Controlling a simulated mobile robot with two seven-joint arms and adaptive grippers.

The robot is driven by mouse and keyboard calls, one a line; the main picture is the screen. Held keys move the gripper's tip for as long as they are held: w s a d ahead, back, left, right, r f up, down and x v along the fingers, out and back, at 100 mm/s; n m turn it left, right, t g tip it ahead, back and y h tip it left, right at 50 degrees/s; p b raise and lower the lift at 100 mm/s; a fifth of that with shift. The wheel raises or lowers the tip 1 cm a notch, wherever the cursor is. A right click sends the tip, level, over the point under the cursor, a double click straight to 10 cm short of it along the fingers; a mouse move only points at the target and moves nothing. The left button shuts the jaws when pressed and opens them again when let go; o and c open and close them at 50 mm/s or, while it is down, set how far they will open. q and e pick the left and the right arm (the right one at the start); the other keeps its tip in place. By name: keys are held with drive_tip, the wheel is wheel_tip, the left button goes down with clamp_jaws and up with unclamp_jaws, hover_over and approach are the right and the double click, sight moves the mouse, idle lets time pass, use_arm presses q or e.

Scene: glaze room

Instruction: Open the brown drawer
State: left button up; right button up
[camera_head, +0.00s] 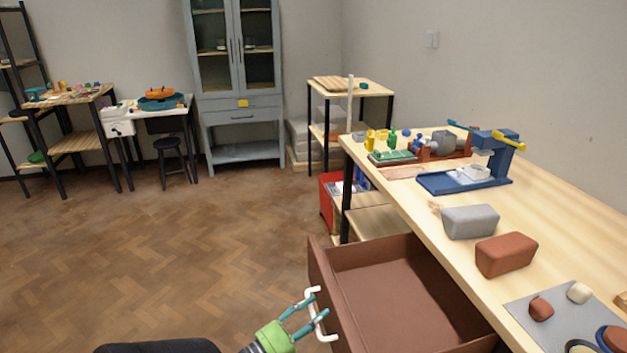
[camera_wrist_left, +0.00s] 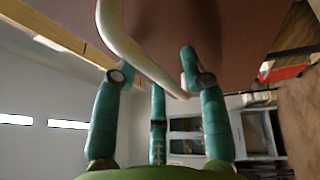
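The brown drawer (camera_head: 395,290) under the long workbench is pulled well out, and its inside looks empty. Its white bar handle (camera_head: 322,328) is on the drawer front. My left gripper (camera_head: 318,303), with teal fingers and a green body, is at the handle. In the left wrist view, the handle (camera_wrist_left: 132,48) passes between the spread fingers (camera_wrist_left: 158,85), and the brown drawer front (camera_wrist_left: 240,25) is close beyond. The fingers stand apart and do not look closed on the bar; whether they touch it is unclear. My right gripper is not in view.
The workbench (camera_head: 560,205) carries a grey block (camera_head: 470,221), a reddish-brown block (camera_head: 506,255), a blue press (camera_head: 465,180) and a grey mat (camera_head: 560,318). A red bin (camera_head: 327,200) stands past the drawer. The wooden floor (camera_head: 180,260) at left is clear.

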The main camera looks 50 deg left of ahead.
use_arm(q)
drive_tip(key=s+f, duration=0.2)
drive_tip(key=s, duration=1)
drive_tip(key=shift+w, duration=0.1)
